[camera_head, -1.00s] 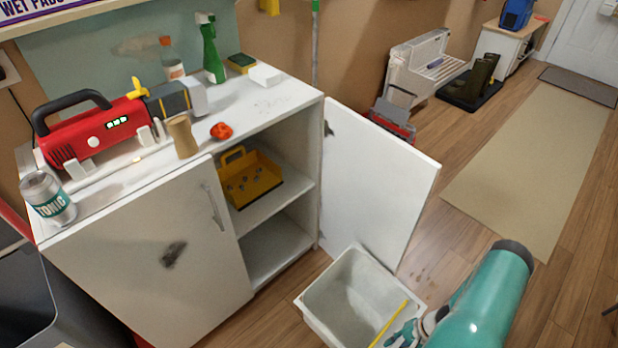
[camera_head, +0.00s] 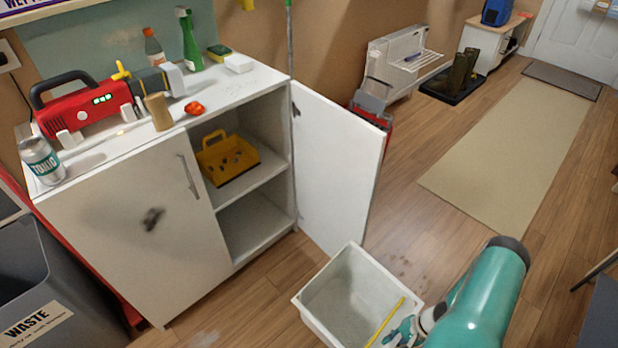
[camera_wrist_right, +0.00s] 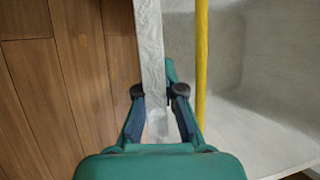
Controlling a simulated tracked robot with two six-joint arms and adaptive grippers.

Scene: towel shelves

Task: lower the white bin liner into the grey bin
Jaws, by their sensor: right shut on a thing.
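The white bin liner (camera_head: 345,292) is an open rectangular tub at the bottom centre of the head view, with a yellow bar across its near right part. My right gripper (camera_head: 402,332) is at its right side. In the right wrist view my right gripper (camera_wrist_right: 159,94) is shut on the liner's white rim (camera_wrist_right: 150,50), one finger on each side of the wall. The grey bin (camera_head: 62,290) with a WASTE label stands at the lower left, left of the liner and well apart from it; its inside is mostly out of view. My left gripper is not in view.
A white cabinet (camera_head: 130,235) stands between bin and liner. Its right door (camera_head: 335,165) hangs open just behind the liner. A can (camera_head: 42,160), a red device and bottles stand on its top. Wood floor and a beige runner (camera_head: 510,150) lie clear to the right.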

